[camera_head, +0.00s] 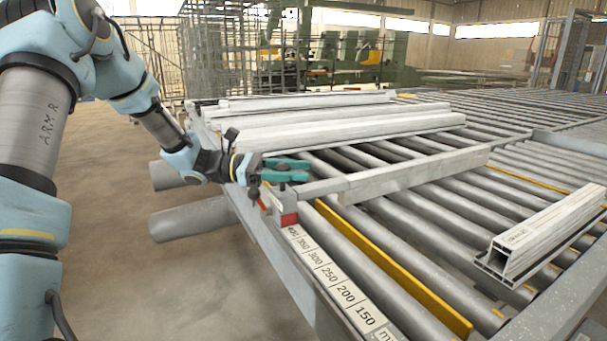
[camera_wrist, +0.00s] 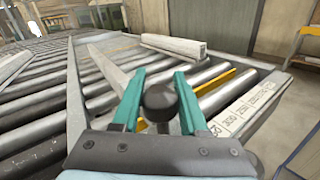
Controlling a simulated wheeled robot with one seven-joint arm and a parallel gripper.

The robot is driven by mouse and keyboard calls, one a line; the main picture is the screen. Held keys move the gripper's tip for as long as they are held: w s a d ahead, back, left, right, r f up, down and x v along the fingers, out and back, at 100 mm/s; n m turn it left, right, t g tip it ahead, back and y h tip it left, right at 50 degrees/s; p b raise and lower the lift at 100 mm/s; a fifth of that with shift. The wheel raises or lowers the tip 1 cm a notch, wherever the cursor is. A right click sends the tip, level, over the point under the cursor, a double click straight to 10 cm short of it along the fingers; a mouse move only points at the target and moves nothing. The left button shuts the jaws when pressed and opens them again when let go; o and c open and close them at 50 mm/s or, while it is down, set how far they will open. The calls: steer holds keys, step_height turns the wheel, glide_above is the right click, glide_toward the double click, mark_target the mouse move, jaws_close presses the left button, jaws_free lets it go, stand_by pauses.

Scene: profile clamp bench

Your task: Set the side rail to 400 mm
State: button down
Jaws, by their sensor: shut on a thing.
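The side rail (camera_head: 410,176) is a long pale bar lying across the rollers, joined at its left end to a grey arm. It also shows in the wrist view (camera_wrist: 112,66). A red pointer block (camera_head: 289,219) at its near end sits at the 400 end of the white scale (camera_head: 325,271), by the partly hidden 400 label. The scale shows in the wrist view too (camera_wrist: 240,113). My gripper (camera_head: 300,170), with teal fingers, is at the rail's left end. In the wrist view its fingers (camera_wrist: 157,80) are shut on a dark round knob (camera_wrist: 160,102).
An orange-red strip (camera_head: 264,204) lies beside the pointer. A yellow strip (camera_head: 395,265) runs between the rollers. A white profile (camera_head: 540,238) lies on the rollers at right. Several long profiles (camera_head: 340,131) lie behind the rail. Open floor (camera_head: 185,285) is at left.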

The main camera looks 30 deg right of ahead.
steer(key=shift+w, duration=0.35)
steer(key=c, duration=0.6)
jaws_free()
steer(key=shift+w, duration=0.15)
steer(key=shift+c, duration=0.2)
steer(key=shift+o, duration=1)
steer(key=b+v, duration=0.3)
steer(key=v, duration=0.7)
steer(key=shift+a+b, duration=0.3)
steer(key=shift+b, duration=0.1)
steer(key=shift+w, duration=0.1)
